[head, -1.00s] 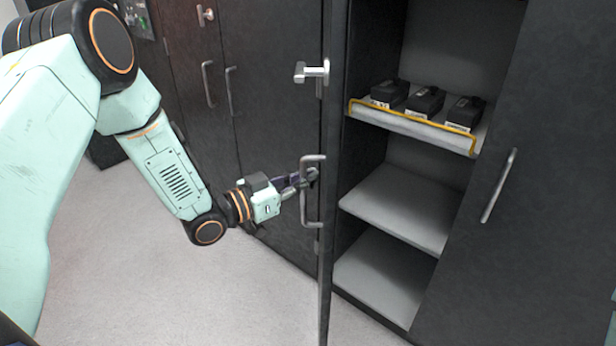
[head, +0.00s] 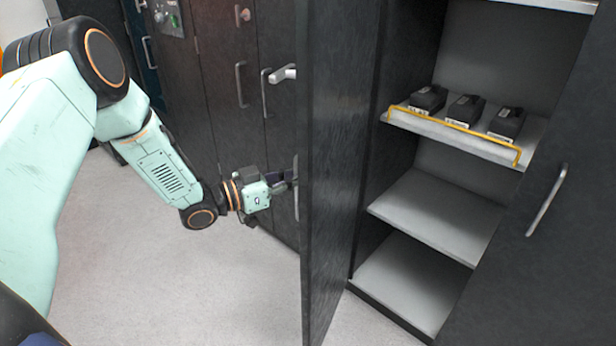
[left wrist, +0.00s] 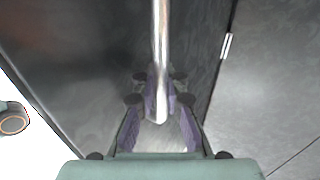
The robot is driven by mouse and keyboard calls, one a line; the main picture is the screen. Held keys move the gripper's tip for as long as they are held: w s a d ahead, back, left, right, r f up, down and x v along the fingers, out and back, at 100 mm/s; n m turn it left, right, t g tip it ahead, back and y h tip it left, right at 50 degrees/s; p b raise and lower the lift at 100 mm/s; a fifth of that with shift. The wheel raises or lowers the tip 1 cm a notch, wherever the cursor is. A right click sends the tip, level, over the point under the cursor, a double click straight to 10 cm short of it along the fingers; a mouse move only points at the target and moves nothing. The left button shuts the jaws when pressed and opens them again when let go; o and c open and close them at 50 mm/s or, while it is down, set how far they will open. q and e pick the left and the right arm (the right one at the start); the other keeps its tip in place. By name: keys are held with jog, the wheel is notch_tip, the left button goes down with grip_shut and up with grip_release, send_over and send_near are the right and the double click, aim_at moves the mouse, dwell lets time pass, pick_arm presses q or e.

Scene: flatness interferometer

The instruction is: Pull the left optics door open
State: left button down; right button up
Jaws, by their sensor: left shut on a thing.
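The left optics door (head: 338,150) is a dark panel standing swung out from the cabinet, seen nearly edge-on in the head view. Its bar handle (head: 296,188) is on the outer face and mostly hidden by the door's edge. My left gripper (head: 288,180) reaches the handle from the left, its fingertips partly hidden by the door. In the left wrist view the handle bar (left wrist: 160,60) runs down between the two purple fingers of my left gripper (left wrist: 158,115), which is shut on it. My right gripper is not in view.
Inside the cabinet, an upper shelf (head: 480,146) with a yellow rail (head: 450,122) carries three black boxes (head: 465,108). Two grey shelves (head: 440,215) below are bare. A dark door with a handle (head: 547,200) stands at right. Clear floor (head: 180,280) lies left of the open door.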

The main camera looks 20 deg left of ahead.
pick_arm(q)
jog(key=shift+w+a+f+p, duration=0.15)
jog(key=shift+w+a+p, duration=0.05)
jog(key=shift+a, duration=1.2)
jog(key=shift+w+a+f+p, duration=0.15)
jog(key=shift+a, duration=1.25)
jog(key=c, duration=1.8)
grip_release()
jog(key=shift+a, duration=0.1)
jog(key=shift+c, duration=0.2)
jog(key=o, duration=0.4)
jog(key=shift+s+a+r, duration=0.15)
jog(key=shift+s+r, duration=0.1)
jog(key=shift+r, duration=0.1)
jog(key=shift+o, duration=0.3)
jog(key=shift+w+f, duration=0.1)
jog(key=shift+w, duration=0.3)
jog(key=v, duration=1.1)
jog(key=shift+s, duration=0.4)
jog(key=shift+a, duration=0.15)
